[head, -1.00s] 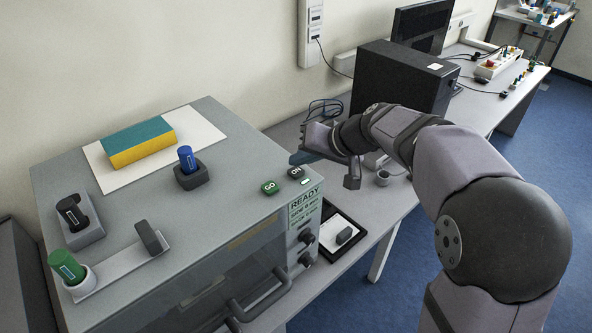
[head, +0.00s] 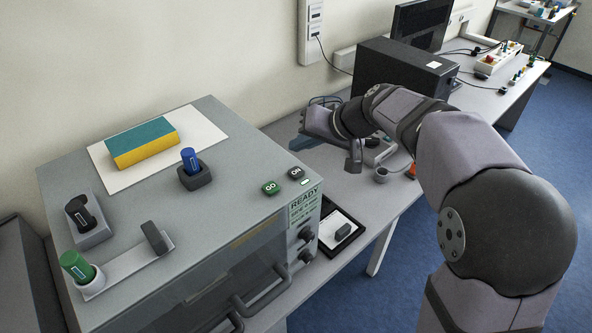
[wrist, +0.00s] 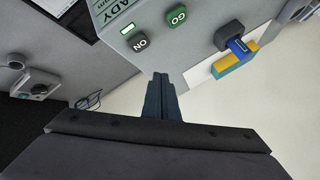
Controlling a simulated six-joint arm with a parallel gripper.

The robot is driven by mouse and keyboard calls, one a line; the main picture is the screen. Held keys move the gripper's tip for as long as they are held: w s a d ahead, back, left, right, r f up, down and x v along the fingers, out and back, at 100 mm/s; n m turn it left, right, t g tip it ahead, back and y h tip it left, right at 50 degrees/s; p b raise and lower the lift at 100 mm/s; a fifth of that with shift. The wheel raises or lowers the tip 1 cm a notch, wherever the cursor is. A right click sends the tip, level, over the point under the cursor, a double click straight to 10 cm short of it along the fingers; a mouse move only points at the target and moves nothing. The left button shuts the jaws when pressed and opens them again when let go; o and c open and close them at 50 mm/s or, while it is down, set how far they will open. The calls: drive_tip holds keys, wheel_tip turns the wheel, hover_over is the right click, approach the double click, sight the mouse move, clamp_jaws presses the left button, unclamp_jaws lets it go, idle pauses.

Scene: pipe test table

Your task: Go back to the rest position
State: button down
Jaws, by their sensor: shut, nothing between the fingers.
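My gripper (head: 298,144) is held out past the right edge of the grey test machine (head: 235,130), near the wall and short of the black computer case. In the wrist view its two fingers (wrist: 160,84) are together with nothing between them. The green GO button (head: 270,188) and the dark ON button (head: 296,173) are on the machine's top right corner. They also show in the wrist view, the GO button (wrist: 176,15) and the ON button (wrist: 139,42), apart from the fingertips.
On the machine stand a blue cylinder (head: 189,159) in a dark holder, a green cylinder (head: 77,266) in a white cup, a black piece (head: 80,213) and a yellow and teal block (head: 142,143). The computer case (head: 400,80) stands behind my arm.

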idle(0.4)
drive_tip(key=s+d+f+g+h, duration=0.2)
drive_tip(key=s+d+f, duration=0.4)
drive_tip(key=s, duration=0.3)
drive_tip(key=s+d+f+g+h, duration=0.2)
drive_tip(key=s+d+f, duration=0.4)
drive_tip(key=s, duration=0.3)
drive_tip(key=s+d+f+m+g+h, duration=0.1)
drive_tip(key=s+d+f+h, duration=0.2)
drive_tip(key=s, duration=0.7)
wheel_tip(320, 180, down, 4)
drive_tip(key=d, duration=0.2)
drive_tip(key=shift+d+g, duration=0.4)
